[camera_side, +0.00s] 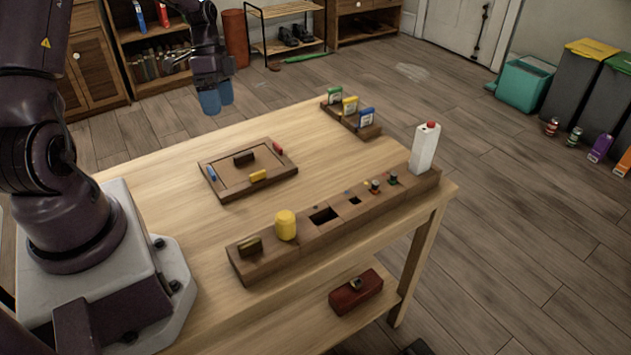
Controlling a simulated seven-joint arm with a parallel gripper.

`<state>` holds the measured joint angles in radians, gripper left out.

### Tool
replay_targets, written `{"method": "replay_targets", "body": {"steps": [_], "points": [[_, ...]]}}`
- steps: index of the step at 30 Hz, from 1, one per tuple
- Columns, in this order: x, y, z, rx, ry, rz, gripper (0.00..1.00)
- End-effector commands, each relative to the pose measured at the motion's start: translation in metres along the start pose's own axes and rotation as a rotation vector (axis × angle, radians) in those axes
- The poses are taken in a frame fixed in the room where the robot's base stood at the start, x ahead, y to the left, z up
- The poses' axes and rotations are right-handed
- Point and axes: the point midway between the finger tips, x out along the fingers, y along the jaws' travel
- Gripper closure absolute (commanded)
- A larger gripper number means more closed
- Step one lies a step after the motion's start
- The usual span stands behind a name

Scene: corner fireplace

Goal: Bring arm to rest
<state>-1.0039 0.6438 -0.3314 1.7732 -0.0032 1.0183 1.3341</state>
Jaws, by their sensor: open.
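My gripper (215,100) is at the upper left, raised above the far left edge of the wooden table (330,214).
A square wooden tray (225,197) with small coloured pieces lies mid-table. A long wooden block (318,235) along the front edge carries a yellow cylinder (286,225) and a white carton (424,148). A rack with coloured cards (350,112) stands at the far corner. Bare tabletop lies between them.

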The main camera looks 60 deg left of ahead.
Motion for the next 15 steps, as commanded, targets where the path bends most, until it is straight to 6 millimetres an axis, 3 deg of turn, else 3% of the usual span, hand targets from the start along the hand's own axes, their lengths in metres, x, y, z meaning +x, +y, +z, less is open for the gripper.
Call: {"method": "replay_targets", "body": {"steps": [6,15], "points": [[-0.044,0.075,-0.032,-0.459,-0.078,-0.192,0.17],[-0.080,0.183,-0.058,-0.783,0.100,-0.432,0.17]]}}
